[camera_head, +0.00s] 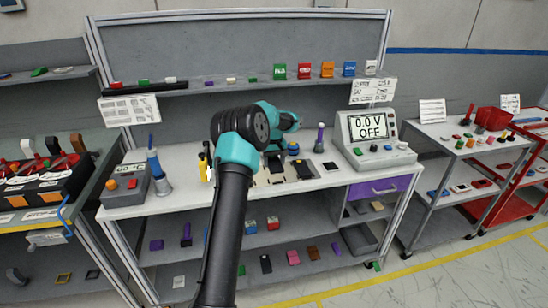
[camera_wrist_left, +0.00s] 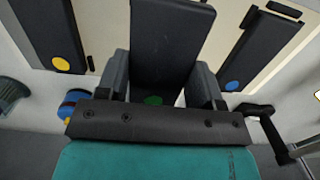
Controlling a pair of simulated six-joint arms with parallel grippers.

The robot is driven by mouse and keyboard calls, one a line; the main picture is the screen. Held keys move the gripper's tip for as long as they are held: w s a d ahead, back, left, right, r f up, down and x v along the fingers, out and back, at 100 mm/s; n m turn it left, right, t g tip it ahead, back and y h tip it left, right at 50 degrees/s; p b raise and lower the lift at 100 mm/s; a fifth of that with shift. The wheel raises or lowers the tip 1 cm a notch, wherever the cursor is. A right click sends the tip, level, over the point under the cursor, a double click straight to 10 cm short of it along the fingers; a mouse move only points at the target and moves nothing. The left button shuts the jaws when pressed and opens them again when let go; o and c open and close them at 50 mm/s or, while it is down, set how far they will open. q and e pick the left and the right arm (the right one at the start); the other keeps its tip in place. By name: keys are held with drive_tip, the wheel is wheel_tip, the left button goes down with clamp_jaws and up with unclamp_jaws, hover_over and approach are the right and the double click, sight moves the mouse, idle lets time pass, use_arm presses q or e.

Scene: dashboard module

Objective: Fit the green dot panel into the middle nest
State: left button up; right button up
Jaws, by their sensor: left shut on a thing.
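In the left wrist view, my left gripper (camera_wrist_left: 160,85) is shut on the dark green dot panel (camera_wrist_left: 167,45), with one finger on each side. The green dot (camera_wrist_left: 153,100) shows at the panel's near end, between the fingers. The panel lies between a dark panel with a yellow dot (camera_wrist_left: 60,64) on the left and one with a blue dot (camera_wrist_left: 231,86) on the right. The middle nest is hidden under the held panel, and I cannot tell whether the panel touches it. In the head view, my arm covers part of the pale fixture (camera_head: 262,181). My right gripper is not in view.
A meter reading "0.0 V OFF" (camera_head: 372,128) stands to the right on the bench. A grey box with buttons (camera_head: 124,186) is at the left.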

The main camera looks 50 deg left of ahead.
sight(274, 161)
use_arm(q)
drive_tip(key=shift+f, duration=0.6)
drive_tip(key=shift+f, duration=1.55)
idle(1.2)
drive_tip(key=o, duration=1.1)
drive_tip(key=r, duration=1.1)
drive_tip(key=a+r, duration=0.1)
drive_tip(key=r, duration=0.5)
drive_tip(key=shift+w+r, duration=0.2)
drive_tip(key=shift+w, duration=0.1)
drive_tip(key=shift+f, duration=0.1)
